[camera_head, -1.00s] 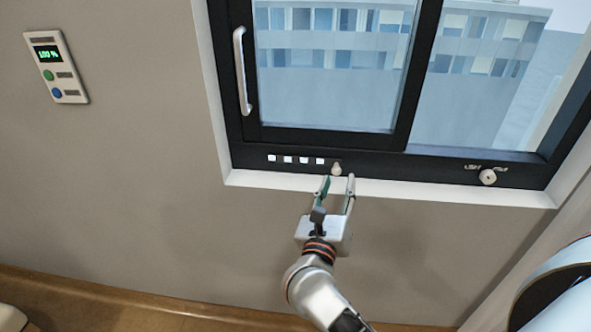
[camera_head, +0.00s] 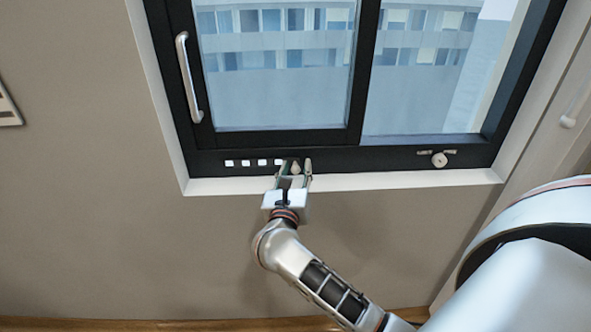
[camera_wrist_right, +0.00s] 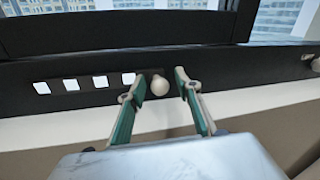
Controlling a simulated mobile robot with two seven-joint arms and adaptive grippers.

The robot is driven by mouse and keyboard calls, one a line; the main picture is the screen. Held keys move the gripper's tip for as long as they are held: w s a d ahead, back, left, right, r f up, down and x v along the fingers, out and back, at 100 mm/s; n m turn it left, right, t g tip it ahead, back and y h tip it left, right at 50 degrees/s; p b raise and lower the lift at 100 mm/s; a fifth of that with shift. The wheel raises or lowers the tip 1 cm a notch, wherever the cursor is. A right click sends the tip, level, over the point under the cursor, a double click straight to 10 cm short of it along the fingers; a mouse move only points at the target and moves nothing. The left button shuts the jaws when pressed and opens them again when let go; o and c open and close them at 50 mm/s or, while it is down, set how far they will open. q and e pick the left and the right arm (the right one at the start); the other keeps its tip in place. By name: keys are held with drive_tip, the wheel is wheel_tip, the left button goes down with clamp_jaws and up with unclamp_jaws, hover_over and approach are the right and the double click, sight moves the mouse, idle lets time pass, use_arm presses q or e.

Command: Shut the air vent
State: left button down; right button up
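The air vent is a row of several bright white slots (camera_head: 253,163) in the dark lower window frame. A small pale knob (camera_wrist_right: 159,85) sits at the right end of the row. My right gripper (camera_head: 295,166) is open, with its fingertips on either side of this knob. In the right wrist view, the knob lies between the spread fingers (camera_wrist_right: 160,82), nearer the left one, with gaps showing on both sides. The slots also show in that view (camera_wrist_right: 72,84), uncovered. My left gripper is not in view.
A round pale knob (camera_head: 439,160) sits farther right on the same frame. The sliding window pane has a silver handle (camera_head: 188,78) at left. A white sill (camera_head: 400,181) runs just below the frame. A wall panel (camera_head: 8,108) is cut off at the left edge.

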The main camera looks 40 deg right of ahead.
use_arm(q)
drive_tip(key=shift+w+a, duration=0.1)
use_arm(e)
clamp_jaws()
drive_tip(key=shift+r, duration=0.1)
drive_tip(key=shift+w+a, duration=0.35)
drive_tip(key=shift+a, duration=0.2)
drive_tip(key=shift+w+a, duration=0.3)
drive_tip(key=shift+a, duration=0.25)
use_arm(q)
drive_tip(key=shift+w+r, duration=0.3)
use_arm(e)
drive_tip(key=shift+r, duration=0.15)
drive_tip(key=shift+c, duration=1.4)
unclamp_jaws()
drive_tip(key=shift+o, duration=1.4)
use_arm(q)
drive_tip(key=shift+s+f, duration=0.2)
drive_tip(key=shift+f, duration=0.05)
